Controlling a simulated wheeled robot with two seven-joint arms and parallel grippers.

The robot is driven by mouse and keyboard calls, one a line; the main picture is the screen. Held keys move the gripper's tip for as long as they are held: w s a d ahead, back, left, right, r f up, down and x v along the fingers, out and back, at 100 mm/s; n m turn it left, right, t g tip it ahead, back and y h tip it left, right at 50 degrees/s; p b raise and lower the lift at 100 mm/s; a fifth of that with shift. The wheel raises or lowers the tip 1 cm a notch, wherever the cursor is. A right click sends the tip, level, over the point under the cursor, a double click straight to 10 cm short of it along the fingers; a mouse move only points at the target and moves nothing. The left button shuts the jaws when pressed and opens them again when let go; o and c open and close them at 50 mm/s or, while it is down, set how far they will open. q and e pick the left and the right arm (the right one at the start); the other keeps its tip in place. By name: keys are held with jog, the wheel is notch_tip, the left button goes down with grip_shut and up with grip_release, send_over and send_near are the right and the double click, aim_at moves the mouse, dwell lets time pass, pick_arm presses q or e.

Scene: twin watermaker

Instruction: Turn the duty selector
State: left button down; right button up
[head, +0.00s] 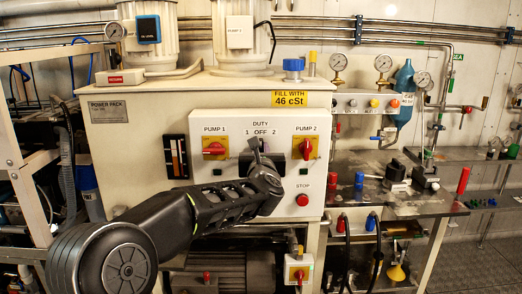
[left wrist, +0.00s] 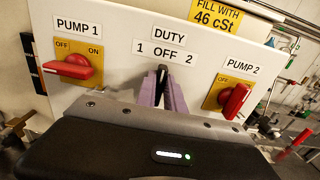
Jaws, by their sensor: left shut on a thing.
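The duty selector (left wrist: 161,71) is a small black knob below the DUTY label marked 1 OFF 2, on the white panel (head: 262,127). Its tip shows between my finger pads in the left wrist view, roughly under OFF. Which mark it points to is hard to tell, as its lower part is hidden. My left gripper (left wrist: 163,88), with purplish pads, is shut on the selector. In the head view, my left gripper (head: 256,152) reaches the panel from the lower left, and its arm covers the panel's lower part. My right gripper is in neither view.
The PUMP 1 switch (head: 215,149) is left of the selector, its red handle lying crosswise. The PUMP 2 switch (head: 305,149) is right, its red handle nearly upright. A red STOP button (head: 302,200) sits lower right. A bench (head: 420,205) with fittings stands further right.

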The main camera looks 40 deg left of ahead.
pick_arm(q)
jog(key=shift+m, duration=0.3)
jog(key=shift+w+d+f+m+b, duration=0.15)
jog(key=shift+m+b, duration=0.25)
jog(key=shift+m, duration=1.7)
jog(key=shift+w+d+m+b, duration=0.15)
jog(key=shift+m+b, duration=0.25)
jog(key=shift+m, duration=1.7)
jog(key=c, duration=1.4)
grip_release()
jog(key=shift+c, duration=0.2)
jog(key=shift+s+d, duration=0.1)
